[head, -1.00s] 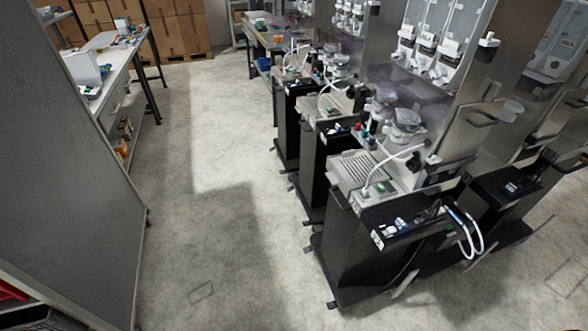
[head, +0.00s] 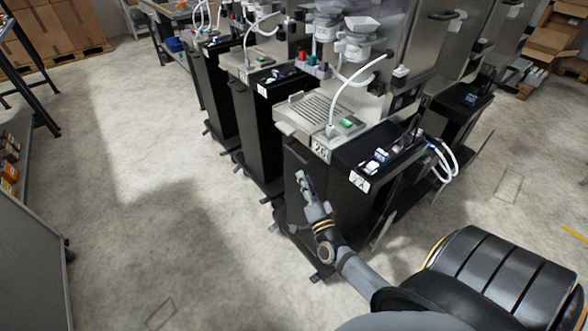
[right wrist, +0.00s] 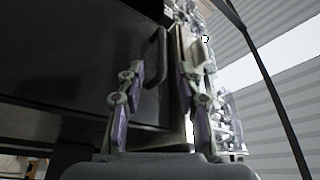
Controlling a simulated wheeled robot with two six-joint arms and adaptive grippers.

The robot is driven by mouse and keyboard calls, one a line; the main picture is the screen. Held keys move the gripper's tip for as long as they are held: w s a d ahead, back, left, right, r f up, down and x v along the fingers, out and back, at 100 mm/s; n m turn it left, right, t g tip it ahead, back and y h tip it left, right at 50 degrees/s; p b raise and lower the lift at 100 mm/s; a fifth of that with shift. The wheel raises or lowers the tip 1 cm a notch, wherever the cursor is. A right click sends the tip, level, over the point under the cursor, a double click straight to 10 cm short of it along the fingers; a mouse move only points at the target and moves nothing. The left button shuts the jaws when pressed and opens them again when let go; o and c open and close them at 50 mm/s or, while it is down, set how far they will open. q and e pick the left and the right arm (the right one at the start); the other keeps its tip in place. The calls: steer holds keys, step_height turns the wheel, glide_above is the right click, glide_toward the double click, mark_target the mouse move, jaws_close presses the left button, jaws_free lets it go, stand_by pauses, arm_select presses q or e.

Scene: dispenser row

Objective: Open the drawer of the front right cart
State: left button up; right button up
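The front right cart (head: 300,215) is the nearest in the row, a black body with a metal top and a label reading 26. A dark bar handle (head: 296,158) runs along the upper part of its black front, which looks closed. My right gripper (head: 303,180) is just in front of that front, near the handle. In the right wrist view my right gripper (right wrist: 158,90) is open, with its two fingers apart and nothing between the tips. The handle (right wrist: 160,52) is ahead of the fingers there, on the dark front panel (right wrist: 70,60). My left gripper is not in view.
More carts (head: 258,120) stand in a row to the left and behind. White hoses (head: 445,158) hang at the cart's right side. A grey panel (head: 30,255) is at the lower left. The concrete floor (head: 150,190) between it and the carts is clear.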

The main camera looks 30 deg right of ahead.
mark_target(295, 153)
steer(key=x, duration=1)
steer(key=shift+w+d+r, duration=0.1)
steer(key=shift+w+r, duration=0.1)
steer(key=shift+r, duration=0.05)
jaws_close()
